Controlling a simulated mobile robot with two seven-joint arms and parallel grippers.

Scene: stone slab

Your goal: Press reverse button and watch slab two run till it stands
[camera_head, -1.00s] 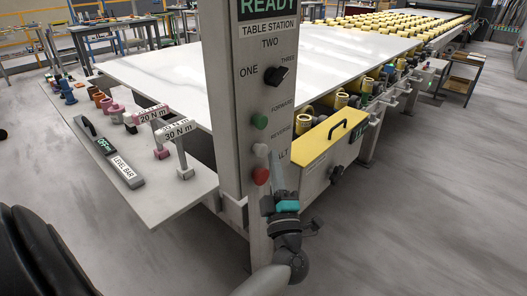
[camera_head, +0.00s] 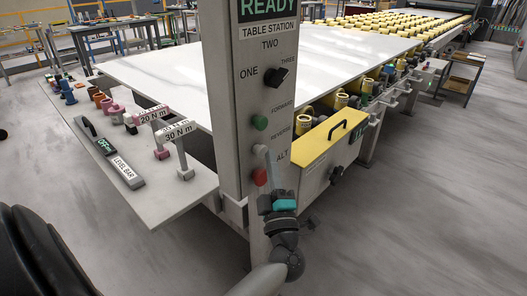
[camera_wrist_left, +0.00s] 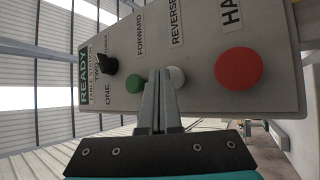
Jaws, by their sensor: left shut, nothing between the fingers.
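The control post (camera_head: 230,130) carries a READY display (camera_head: 267,8), a black selector knob (camera_head: 276,77) marked ONE, TWO, THREE, a green FORWARD button (camera_head: 260,122), a white REVERSE button (camera_head: 259,150) and a red button (camera_head: 259,177). My left gripper (camera_head: 268,156) is shut and empty, its tips at the white button. In the left wrist view the fingers (camera_wrist_left: 161,74) partly cover the white button (camera_wrist_left: 179,76), between green (camera_wrist_left: 134,84) and red (camera_wrist_left: 239,69); contact cannot be told. A pale slab (camera_head: 160,75) lies flat on the table behind the post. My right gripper is out of view.
A side shelf (camera_head: 165,205) at left holds a level bar (camera_head: 127,172), torque tools labelled 20 and 30 N m and several small parts. A yellow-topped box (camera_head: 330,140) stands right of the post. Yellow rollers (camera_head: 400,22) continue behind. Floor at right is clear.

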